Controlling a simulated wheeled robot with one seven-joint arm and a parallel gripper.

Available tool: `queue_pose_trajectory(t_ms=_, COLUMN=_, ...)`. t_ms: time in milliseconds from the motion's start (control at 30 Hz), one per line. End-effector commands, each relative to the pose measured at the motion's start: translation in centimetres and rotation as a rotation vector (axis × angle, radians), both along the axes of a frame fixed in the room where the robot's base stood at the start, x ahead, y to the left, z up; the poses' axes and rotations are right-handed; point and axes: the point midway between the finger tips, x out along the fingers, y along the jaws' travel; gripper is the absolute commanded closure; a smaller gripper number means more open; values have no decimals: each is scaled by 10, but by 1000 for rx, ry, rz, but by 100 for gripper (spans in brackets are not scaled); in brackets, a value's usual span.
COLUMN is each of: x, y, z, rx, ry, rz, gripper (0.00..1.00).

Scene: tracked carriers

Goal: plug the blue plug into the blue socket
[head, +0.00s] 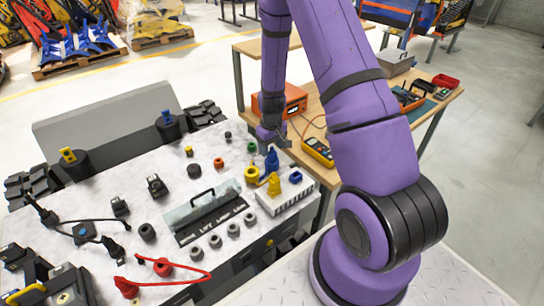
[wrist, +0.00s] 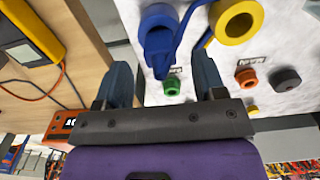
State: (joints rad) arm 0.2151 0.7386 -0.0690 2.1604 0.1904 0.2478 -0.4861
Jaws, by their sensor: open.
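The blue plug (wrist: 160,45) is between and just beyond my fingertips in the wrist view, with a blue cable running up from it. It overlaps the round blue socket (wrist: 157,14); I cannot tell how far in it sits. In the head view the blue plug (head: 271,159) stands upright on the pale panel, just below my gripper (head: 274,142). My gripper (wrist: 163,66) is open, with clear space between its two fingers and nothing held. The blue socket cannot be made out separately in the head view.
A yellow ring socket (wrist: 236,20) is close beside the blue one. Green (wrist: 172,85) and orange (wrist: 246,77) sockets are nearby. A yellow plug (head: 274,185) and a white rack (head: 286,198) are at the panel's right edge. A wooden table with a multimeter (head: 317,150) stands beyond.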

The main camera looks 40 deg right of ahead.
Motion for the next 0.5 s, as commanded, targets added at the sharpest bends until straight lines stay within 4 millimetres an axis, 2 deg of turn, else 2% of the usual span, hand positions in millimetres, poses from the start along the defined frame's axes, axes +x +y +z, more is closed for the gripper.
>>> queue_pose_trajectory(t_ms=200, x=-3, y=0, z=-30, rx=1, ry=3, rz=-1, gripper=36)
queue_pose_trajectory(t_ms=500, x=-2, y=0, z=-38, rx=0, ry=0, rz=-1, gripper=36)
